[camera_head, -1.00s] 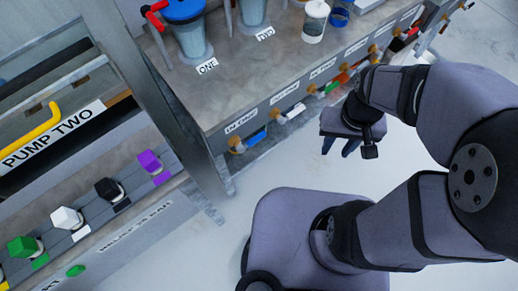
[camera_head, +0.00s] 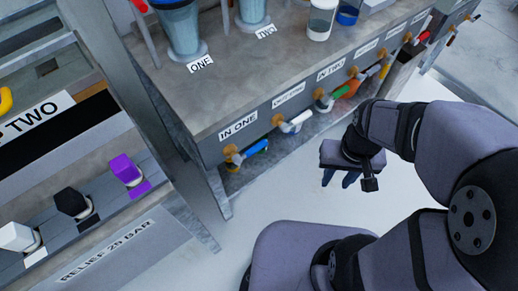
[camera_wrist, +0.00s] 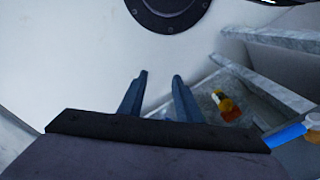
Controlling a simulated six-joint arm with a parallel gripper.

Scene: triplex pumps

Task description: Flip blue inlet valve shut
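The blue inlet valve handle (camera_head: 255,148) sits on a brass fitting (camera_head: 232,156) below the label "IN ONE" (camera_head: 238,127). It lies roughly along the bench front, its free end pointing right in the head view. In the wrist view the blue handle (camera_wrist: 287,135) is at the right edge, partly cut off beside a brass part (camera_wrist: 313,132). My gripper (camera_head: 341,179) is in front of the bench, to the right of the blue handle and apart from it. In the wrist view its two fingers (camera_wrist: 160,78) are spread with nothing between them.
White (camera_head: 295,122), green (camera_head: 324,103) and red-orange (camera_head: 347,88) handles follow to the right along the bench front (camera_head: 215,150). Jars stand on top. A left panel carries black (camera_head: 72,202) and purple (camera_head: 125,169) knobs. The pale floor before the bench is clear.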

